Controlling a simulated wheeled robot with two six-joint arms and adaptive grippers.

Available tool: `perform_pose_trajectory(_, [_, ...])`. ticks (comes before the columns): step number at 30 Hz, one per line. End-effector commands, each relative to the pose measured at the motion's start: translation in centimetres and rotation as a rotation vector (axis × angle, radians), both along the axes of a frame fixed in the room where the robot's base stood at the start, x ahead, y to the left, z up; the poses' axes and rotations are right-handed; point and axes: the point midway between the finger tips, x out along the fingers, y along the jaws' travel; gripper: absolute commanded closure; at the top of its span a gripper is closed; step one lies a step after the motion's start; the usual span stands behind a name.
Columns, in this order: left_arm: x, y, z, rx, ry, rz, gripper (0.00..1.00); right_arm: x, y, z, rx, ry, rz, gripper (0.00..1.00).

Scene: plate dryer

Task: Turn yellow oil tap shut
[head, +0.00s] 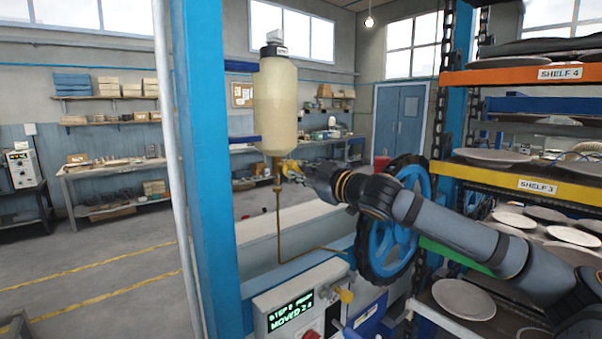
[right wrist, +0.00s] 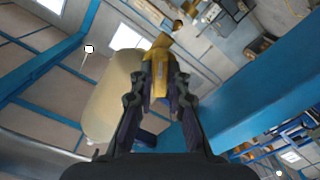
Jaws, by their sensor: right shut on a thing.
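The yellow oil tap (head: 290,167) sits under a cream oil bottle (head: 275,105) with a dark cap, in the head view. A thin brass pipe runs down from it. My right gripper (head: 305,171) reaches in from the right and is shut on the tap handle. In the right wrist view the yellow tap (right wrist: 158,72) stands between the fingers of the right gripper (right wrist: 158,88), with the bottle (right wrist: 115,95) behind it to the left. The fingers hide part of the handle. My left gripper is not in view.
A blue post (head: 205,170) stands left of the bottle. Shelves with plates (head: 495,157) stand at the right. A control box (head: 298,300) with a green display and yellow knob is below.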

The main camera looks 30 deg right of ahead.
Motion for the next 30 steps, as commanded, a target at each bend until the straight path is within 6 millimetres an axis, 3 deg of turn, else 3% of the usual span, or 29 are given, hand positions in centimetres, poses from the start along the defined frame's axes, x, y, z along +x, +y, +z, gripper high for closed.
perform_pose_trajectory(14, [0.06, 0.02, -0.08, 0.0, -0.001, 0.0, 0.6, -0.02, 0.02, -0.03, -0.131, -0.01, 0.0, 1.0])
perform_pose_trajectory(30, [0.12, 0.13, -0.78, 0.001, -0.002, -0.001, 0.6, -0.01, -0.03, -0.15, -0.613, -0.047, -0.001, 1.0])
